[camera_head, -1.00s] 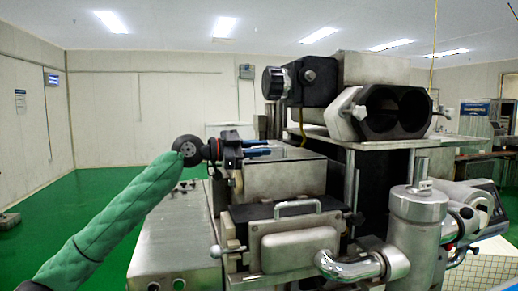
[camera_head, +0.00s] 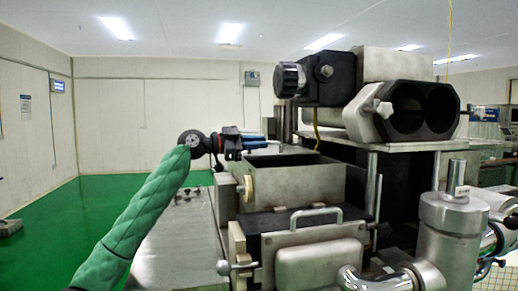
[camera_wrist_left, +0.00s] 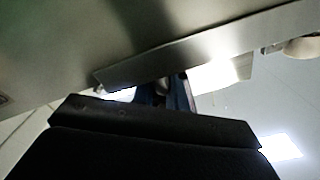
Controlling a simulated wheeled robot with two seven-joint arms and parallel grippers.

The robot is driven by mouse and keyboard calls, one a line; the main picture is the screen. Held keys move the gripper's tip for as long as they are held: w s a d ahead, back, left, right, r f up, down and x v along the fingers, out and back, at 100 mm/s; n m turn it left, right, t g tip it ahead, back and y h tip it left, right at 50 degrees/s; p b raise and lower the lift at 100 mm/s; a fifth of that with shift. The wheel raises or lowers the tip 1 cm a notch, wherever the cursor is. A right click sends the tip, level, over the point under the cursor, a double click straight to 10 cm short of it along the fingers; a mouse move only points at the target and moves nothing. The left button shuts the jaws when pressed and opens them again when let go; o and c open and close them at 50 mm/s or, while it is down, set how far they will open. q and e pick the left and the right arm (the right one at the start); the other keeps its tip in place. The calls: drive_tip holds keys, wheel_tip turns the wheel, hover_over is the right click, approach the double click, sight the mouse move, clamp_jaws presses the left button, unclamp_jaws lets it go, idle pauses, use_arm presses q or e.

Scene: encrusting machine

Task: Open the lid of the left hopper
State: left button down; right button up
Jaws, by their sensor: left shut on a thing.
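The left hopper (camera_head: 292,187) is a grey metal box on the front of the machine, and its top looks open from the head view. My left gripper (camera_head: 252,141), with blue fingers, is above the hopper's back left edge. In the left wrist view a broad grey metal plate (camera_wrist_left: 190,48), which looks like the lid, crosses the top close to the camera. The blue fingers (camera_wrist_left: 178,97) are at its lower edge, shut on it; the plate partly hides them. In the head view the lid is hard to make out. My right gripper is not in view.
A dark double-barrelled unit (camera_head: 410,108) and a black knob (camera_head: 290,80) stand up behind and right of the hopper. A front cover with a handle (camera_head: 315,214) is below it. A metal cylinder (camera_head: 453,215) stands at the right.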

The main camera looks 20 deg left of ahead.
use_arm(q)
drive_tip(key=shift+d+f, duration=0.1)
drive_tip(key=shift+f, duration=0.35)
drive_tip(key=c, duration=1.6)
unclamp_jaws()
drive_tip(key=shift+o, duration=0.5)
drive_tip(key=shift+w+a, duration=0.2)
drive_tip(key=shift+a, duration=0.05)
drive_tip(key=shift+s, duration=0.15)
